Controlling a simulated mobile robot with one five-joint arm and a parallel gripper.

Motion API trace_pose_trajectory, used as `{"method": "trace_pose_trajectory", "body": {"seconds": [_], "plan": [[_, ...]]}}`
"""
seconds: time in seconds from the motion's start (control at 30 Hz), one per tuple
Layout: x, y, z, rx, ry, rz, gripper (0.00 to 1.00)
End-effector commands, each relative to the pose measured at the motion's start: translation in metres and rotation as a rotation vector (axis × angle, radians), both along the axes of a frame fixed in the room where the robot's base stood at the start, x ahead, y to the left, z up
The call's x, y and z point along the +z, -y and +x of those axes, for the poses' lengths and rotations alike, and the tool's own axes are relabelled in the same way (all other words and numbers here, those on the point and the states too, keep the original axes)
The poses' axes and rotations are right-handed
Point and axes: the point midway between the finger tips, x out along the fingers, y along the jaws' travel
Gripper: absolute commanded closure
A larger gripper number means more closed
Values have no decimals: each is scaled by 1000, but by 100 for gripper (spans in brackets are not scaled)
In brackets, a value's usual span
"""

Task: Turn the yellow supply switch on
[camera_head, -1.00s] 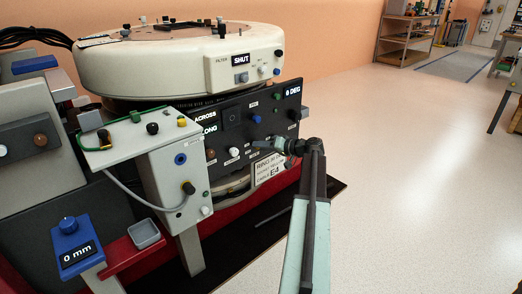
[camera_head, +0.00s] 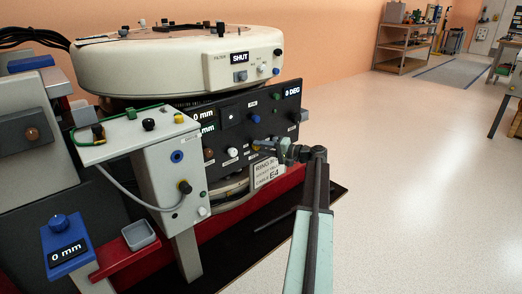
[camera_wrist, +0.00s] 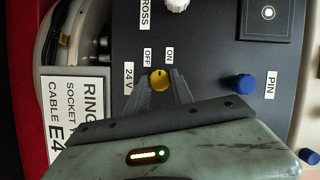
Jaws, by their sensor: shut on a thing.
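The yellow supply switch (camera_wrist: 159,79) is a small round knob on the dark control panel, beside the labels OFF, ON and 24 V. In the wrist view my gripper (camera_wrist: 160,88) has its two dark fingers on either side of the knob, closed on it. A short dark mark shows on the knob's upper edge; I cannot tell for sure which label it points to. In the head view my gripper (camera_head: 268,146) reaches the panel's lower right, and the knob is mostly hidden there.
On the panel (camera_wrist: 213,60) are a blue PIN knob (camera_wrist: 243,84), a white knob (camera_wrist: 177,4) and a square with a small lit white dot (camera_wrist: 268,13). A ring socket label plate (camera_head: 268,171) hangs below. Open floor lies to the right.

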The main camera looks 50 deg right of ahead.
Motion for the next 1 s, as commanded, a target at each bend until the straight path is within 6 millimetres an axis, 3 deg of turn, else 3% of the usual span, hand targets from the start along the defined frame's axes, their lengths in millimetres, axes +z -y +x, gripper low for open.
{"method": "trace_pose_trajectory", "body": {"seconds": [0.37, 0.4, 0.47, 0.8, 1.0], "plan": [[-1, -1, -1, 3, -3, 5, 100], [-1, -1, -1, 3, -3, 5, 66], [-1, -1, -1, 3, -2, 4, 50], [0, 1, -3, 0, 0, 4, 50], [4, 11, -36, -2, 0, 5, 50]]}}
